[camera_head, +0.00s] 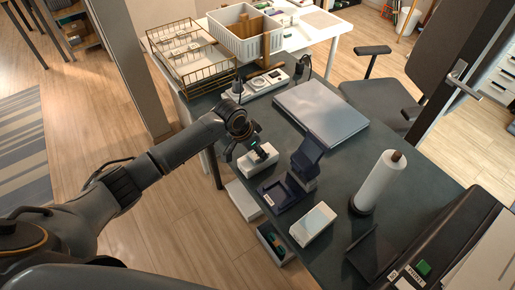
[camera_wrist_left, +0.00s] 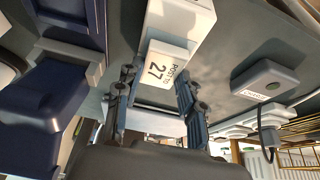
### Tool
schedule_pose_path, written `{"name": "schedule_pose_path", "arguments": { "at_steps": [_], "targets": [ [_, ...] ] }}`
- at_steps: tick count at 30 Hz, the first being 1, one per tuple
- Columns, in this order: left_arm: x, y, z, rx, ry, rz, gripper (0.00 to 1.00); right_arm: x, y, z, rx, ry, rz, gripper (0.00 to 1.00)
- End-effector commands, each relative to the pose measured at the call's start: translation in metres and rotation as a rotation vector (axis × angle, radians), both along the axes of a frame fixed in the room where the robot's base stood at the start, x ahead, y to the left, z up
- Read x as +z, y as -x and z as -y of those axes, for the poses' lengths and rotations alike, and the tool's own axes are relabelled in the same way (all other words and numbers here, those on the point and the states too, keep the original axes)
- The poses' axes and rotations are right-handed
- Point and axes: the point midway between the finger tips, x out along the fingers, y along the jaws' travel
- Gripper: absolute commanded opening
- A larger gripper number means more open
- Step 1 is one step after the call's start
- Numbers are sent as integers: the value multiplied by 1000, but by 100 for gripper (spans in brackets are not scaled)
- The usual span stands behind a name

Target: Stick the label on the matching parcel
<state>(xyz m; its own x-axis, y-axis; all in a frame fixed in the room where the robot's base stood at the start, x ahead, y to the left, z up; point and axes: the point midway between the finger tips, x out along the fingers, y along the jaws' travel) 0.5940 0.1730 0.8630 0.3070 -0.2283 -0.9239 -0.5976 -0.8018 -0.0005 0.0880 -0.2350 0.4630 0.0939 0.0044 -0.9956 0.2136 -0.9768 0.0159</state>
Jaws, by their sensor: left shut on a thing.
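My left gripper (camera_head: 259,150) points down at a white parcel (camera_head: 262,162) on the dark table. In the left wrist view its fingers (camera_wrist_left: 157,88) are closed around a small white label (camera_wrist_left: 167,62) printed "POST TO 27". The white parcel (camera_wrist_left: 181,22) lies just beyond the label, with small print on it; I cannot tell whether the two touch. A second white parcel (camera_head: 313,224) lies nearer the table's front edge. My right gripper is not in view.
A dark blue open tray (camera_head: 282,194) and a blue stand (camera_head: 307,160) are beside the parcel. A paper roll (camera_head: 376,182) stands at the right. A grey flat panel (camera_head: 320,112) lies behind. White basket (camera_head: 243,42) and wire tray (camera_head: 190,62) are at the back.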

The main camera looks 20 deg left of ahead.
Motion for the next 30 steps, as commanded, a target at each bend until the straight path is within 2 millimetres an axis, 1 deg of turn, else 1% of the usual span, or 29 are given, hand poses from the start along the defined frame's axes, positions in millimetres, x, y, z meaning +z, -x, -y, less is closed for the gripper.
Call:
{"name": "schedule_pose_path", "arguments": {
  "at_steps": [11,20,30],
  "targets": [
    [0,0,0,0,0,0,26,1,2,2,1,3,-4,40],
    [1,1,-1,1,0,0,26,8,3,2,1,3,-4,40],
    [0,1,-1,0,0,0,26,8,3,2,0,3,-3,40]
  ]
}}
